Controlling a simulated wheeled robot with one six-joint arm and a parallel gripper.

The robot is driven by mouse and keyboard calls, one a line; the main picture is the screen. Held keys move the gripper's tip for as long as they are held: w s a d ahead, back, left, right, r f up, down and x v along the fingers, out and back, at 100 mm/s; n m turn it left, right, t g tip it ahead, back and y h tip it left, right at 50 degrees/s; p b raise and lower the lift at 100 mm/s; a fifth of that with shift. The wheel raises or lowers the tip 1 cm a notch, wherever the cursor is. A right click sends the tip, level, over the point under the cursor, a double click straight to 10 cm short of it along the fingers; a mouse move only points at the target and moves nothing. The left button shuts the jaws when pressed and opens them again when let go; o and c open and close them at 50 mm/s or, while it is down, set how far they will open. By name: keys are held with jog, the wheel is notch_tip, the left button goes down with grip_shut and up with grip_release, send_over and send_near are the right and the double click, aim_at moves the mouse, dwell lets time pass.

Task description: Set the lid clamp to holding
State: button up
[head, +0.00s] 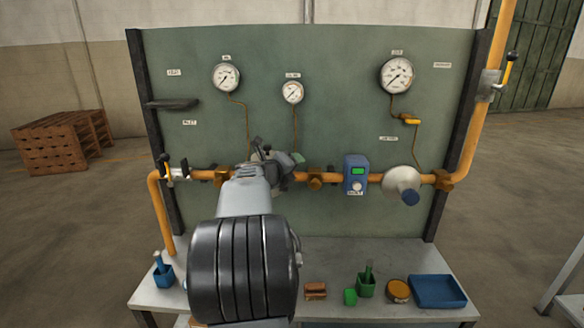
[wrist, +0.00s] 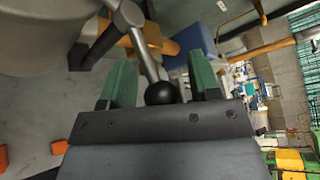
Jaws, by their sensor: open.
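A silver lever with a black ball knob (wrist: 160,93) runs up to a grey fitting at the top of the wrist view. I take it for the lid clamp's handle, but I see no readable label. My gripper (wrist: 162,84) is open, its two green fingers on either side of the knob. A gap shows between the knob and each finger. In the head view my gripper (head: 284,165) is at the orange pipe (head: 330,181), in front of the panel. My arm hides most of the fitting there, so the clamp's position cannot be read.
A blue box with a green display (head: 355,172) and a pale round fitting (head: 402,180) sit on the pipe to the right. A lever valve (head: 168,168) is at the left. Gauges hang above. The bench holds a blue tray (head: 437,291) and small cups.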

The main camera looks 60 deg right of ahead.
jog(key=b+v, duration=0.1)
jog(key=v, duration=1.2)
jog(key=shift+a, duration=0.35)
